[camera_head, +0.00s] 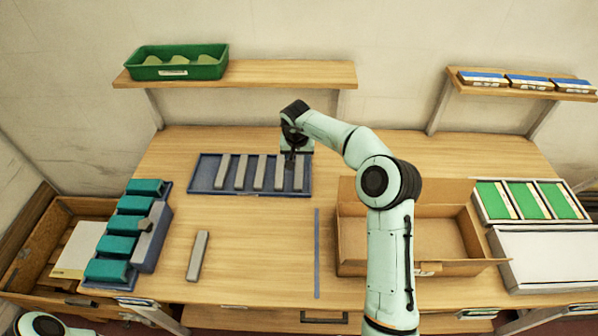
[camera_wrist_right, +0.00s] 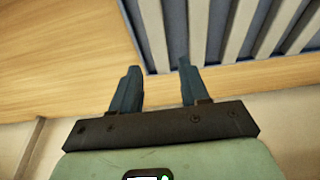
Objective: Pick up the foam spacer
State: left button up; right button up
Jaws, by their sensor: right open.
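Several grey bars, which look like the foam spacers, lie side by side in a shallow blue tray (camera_head: 205,188) at the back of the table. One of these foam spacers (camera_head: 260,172) is near the tray's middle. Another single grey bar (camera_head: 198,256) lies on the bare table in front. My right gripper (camera_head: 291,160) is over the right part of the tray. In the right wrist view my open, empty gripper (camera_wrist_right: 158,82) has its fingertips near the tray's edge, with an end bar (camera_wrist_right: 152,35) just beyond them. Contact cannot be told. My left gripper is out of view.
An open cardboard box (camera_head: 435,240) stands right of a blue strip (camera_head: 317,253). Teal blocks (camera_head: 133,205) sit in a stepped rack at left. Green-panelled trays (camera_head: 528,200) are at right. A shelf (camera_head: 290,74) with a green bin (camera_head: 178,63) hangs behind. The front middle table is mostly clear.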

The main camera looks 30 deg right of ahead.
aim_at(299, 171)
jog(key=x, duration=0.4)
jog(key=shift+w, duration=0.15)
jog(key=x, duration=0.5)
jog(key=shift+d+f, duration=0.15)
jog(key=shift+s, duration=0.2)
jog(key=shift+c, duration=0.3)
jog(key=c, duration=0.7)
